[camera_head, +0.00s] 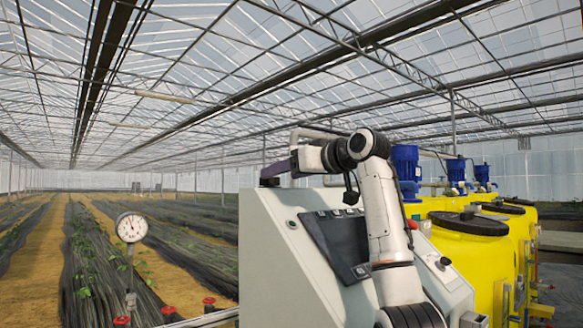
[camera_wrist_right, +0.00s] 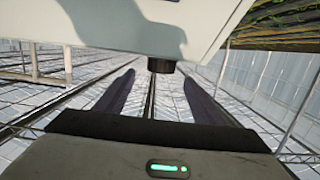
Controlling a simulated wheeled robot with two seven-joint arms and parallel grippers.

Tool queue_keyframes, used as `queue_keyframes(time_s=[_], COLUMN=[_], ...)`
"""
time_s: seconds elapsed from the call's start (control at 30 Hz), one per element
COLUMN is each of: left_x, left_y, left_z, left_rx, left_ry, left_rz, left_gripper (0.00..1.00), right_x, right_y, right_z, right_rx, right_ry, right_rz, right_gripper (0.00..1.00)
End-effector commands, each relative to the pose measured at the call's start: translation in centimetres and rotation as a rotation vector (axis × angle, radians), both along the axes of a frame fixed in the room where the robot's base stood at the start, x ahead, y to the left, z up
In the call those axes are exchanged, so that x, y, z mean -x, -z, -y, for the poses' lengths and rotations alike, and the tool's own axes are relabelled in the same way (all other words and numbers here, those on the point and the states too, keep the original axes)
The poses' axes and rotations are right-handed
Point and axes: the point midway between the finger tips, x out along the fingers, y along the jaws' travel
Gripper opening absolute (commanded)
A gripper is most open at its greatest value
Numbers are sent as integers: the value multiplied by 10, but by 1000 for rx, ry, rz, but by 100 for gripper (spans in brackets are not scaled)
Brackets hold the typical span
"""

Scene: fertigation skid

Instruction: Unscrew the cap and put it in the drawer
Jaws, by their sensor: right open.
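My right gripper (camera_head: 272,173) is at the top left edge of the pale control cabinet (camera_head: 272,255), with its arm reaching up across the cabinet's front. In the right wrist view the gripper (camera_wrist_right: 158,84) is open, its two dark fingers apart. A short black cylinder (camera_wrist_right: 160,65), which looks like the cap, sticks out from a pale panel (camera_wrist_right: 130,25). It appears between the fingertips, with a gap on each side; how deep it sits between them I cannot tell. No drawer is recognisable. My left gripper is not in view.
Yellow tanks (camera_head: 475,258) with black lids (camera_head: 468,223) and blue motors (camera_head: 405,165) stand at the right. A round gauge (camera_head: 131,227) stands at the left, near red valve handles (camera_head: 168,311). The space left of the cabinet's top is open.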

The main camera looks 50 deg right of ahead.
Motion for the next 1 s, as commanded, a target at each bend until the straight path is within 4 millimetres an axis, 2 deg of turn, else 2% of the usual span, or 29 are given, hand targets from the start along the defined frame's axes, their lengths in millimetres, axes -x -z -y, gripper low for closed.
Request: queue_keyframes(time_s=[0.1,0.33,0.5,0.77,1.0], left_x=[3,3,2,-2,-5], left_y=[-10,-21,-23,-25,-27], left_z=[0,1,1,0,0], left_rx=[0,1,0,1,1], left_ry=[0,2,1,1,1], left_rz=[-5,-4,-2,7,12], left_gripper=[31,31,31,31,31], right_x=[-23,-53,-62,-62,-62], right_y=[2,7,9,10,10], right_z=[1,5,6,6,6], right_rx=[-3,-2,1,1,1], right_ry=[-3,-1,0,0,0], right_rz=[-6,-4,-2,-1,-1], right_gripper=[62,62,62,62,22])
